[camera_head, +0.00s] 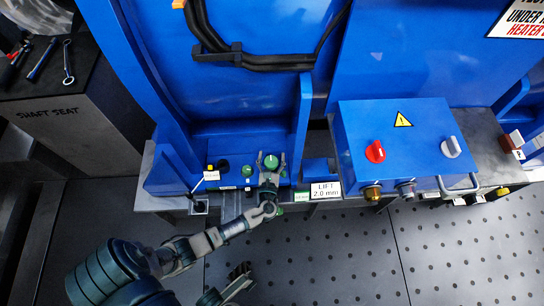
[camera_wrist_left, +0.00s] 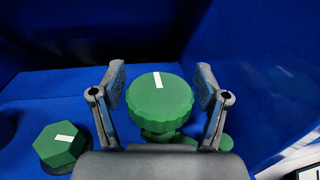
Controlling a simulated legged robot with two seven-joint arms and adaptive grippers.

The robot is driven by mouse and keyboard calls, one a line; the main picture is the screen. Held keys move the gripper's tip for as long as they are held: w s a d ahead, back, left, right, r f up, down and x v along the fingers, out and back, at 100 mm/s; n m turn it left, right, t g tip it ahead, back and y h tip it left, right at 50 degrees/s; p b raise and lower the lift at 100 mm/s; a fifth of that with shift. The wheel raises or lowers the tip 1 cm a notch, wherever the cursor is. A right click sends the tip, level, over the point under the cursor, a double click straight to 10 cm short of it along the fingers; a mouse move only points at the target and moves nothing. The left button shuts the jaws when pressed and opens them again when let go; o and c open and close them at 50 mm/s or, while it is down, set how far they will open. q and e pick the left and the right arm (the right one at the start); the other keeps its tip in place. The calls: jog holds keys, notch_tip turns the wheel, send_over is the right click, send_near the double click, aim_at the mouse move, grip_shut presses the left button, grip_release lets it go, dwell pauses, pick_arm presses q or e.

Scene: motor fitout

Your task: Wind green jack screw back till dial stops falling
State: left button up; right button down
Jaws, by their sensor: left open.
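The green jack screw (camera_head: 271,161) has a round ribbed head with a white mark, standing on the blue base. Its head fills the middle of the left wrist view (camera_wrist_left: 160,100). My left gripper (camera_head: 271,156) is open, with one finger on each side of the head. In the left wrist view my left gripper (camera_wrist_left: 160,85) shows gaps between both fingers and the head. A green hexagonal head (camera_wrist_left: 61,146) with a white mark sits to the left; it also shows in the head view (camera_head: 246,171). I cannot make out a dial or its reading.
A sign (camera_head: 326,190) reads "LIFT 2.0 mm" right of the jack screw. A blue box (camera_head: 405,150) with a red knob (camera_head: 375,152) and a grey knob (camera_head: 451,147) stands further right. Tools lie on a bench marked "SHAFT SEAT" (camera_head: 60,130). Blue walls rise close behind and beside.

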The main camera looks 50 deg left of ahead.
pick_arm(q)
jog(key=v, duration=1.1)
jog(key=shift+s+d, duration=0.25)
dwell(1.4)
